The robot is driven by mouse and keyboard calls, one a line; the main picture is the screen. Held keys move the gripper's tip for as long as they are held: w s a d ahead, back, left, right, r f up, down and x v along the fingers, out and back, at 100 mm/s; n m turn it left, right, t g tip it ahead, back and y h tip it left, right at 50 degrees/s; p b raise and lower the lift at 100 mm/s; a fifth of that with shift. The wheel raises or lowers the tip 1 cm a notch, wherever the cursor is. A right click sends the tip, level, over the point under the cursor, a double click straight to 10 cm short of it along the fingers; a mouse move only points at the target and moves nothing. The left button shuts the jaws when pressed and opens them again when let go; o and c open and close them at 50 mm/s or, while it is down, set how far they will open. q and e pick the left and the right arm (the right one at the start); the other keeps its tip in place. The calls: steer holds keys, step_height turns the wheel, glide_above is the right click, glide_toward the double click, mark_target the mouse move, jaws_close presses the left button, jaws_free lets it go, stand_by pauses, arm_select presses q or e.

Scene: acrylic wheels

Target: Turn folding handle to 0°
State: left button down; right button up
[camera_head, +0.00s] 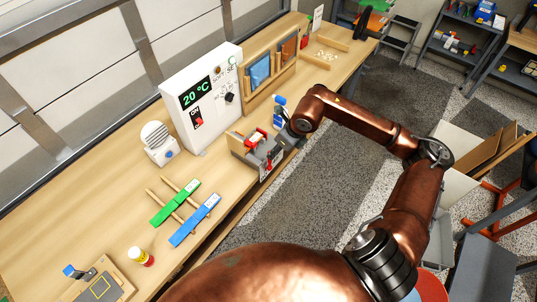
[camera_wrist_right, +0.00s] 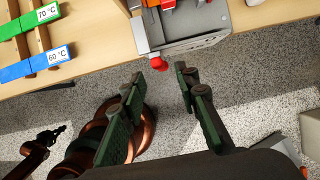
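A grey bending device (camera_head: 258,150) with red parts sits at the bench's front edge in the head view. Its grey body (camera_wrist_right: 205,25) also shows at the top of the right wrist view. A red knob (camera_wrist_right: 158,63), which looks like the handle's end, sticks out from its front side. My right gripper (camera_wrist_right: 160,76) is open, its two fingers apart on either side of the space just below the knob. In the head view my right gripper (camera_head: 289,138) is beside the device, partly hidden. My left gripper (camera_wrist_right: 54,134) appears small at lower left of the wrist view, its opening unclear.
A white control box (camera_head: 203,97) reading 20 °C stands behind the device. Green (camera_head: 175,203) and blue (camera_head: 195,220) labelled bars lie on rails at left. Open floor lies in front of the bench.

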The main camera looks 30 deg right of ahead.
steer(key=p+x, duration=0.1)
steer(key=x, duration=0.6)
steer(key=shift+w+a+f, duration=0.1)
jaws_close()
stand_by(0.6)
